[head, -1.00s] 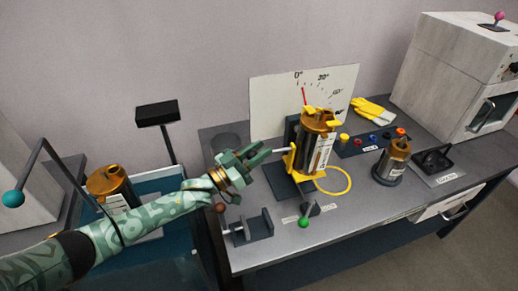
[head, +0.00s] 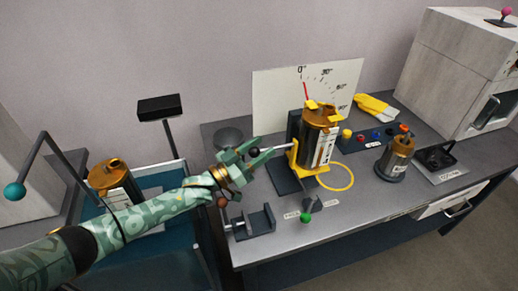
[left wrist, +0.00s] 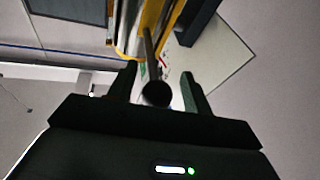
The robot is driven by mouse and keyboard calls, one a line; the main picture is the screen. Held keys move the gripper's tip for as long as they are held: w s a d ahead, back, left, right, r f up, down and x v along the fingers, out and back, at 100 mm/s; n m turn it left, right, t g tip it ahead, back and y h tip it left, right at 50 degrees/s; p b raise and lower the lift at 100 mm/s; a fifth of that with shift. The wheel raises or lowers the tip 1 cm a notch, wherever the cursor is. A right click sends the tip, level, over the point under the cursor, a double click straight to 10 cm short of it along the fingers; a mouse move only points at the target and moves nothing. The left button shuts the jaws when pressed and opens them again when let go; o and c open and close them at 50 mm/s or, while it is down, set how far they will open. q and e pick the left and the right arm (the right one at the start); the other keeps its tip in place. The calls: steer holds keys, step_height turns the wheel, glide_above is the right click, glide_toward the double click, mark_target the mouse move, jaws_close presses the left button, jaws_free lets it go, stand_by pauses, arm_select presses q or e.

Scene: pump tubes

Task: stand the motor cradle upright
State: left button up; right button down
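The yellow motor cradle (head: 294,160) holds a copper-coloured motor (head: 318,140) with a white label. The motor stands about upright in it. The red needle (head: 306,91) points near the 0° mark on the white scale board (head: 275,95). A thin handle rod (head: 279,148) runs left from the cradle to a black ball knob (head: 254,152). My left gripper (head: 255,153) is open around the knob. In the left wrist view the knob (left wrist: 156,94) sits between the two fingers (left wrist: 160,88), with gaps beside it. My right gripper is out of view.
A grey bracket (head: 254,223) and a green-knobbed lever (head: 305,217) stand at the bench front. A yellow ring (head: 350,178) lies right of the cradle. A smaller motor (head: 396,155), yellow gloves (head: 375,107) and coloured buttons (head: 376,135) are farther right. Another copper motor (head: 110,178) stands at left.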

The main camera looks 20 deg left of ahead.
arm_select(q)
steer(key=shift+r, duration=0.1)
steer(key=shift+r, duration=0.3)
step_height(320, 180, up, 3)
steer(key=shift+s+r+p, duration=0.1)
steer(key=shift+p, duration=0.85)
steer(key=s+d+r+p, duration=0.3)
steer(key=s+r+p, duration=0.3)
steer(key=s+r, duration=0.3)
steer(key=s, duration=0.4)
steer(key=shift+s+d, duration=0.15)
steer(key=shift+d, duration=0.15)
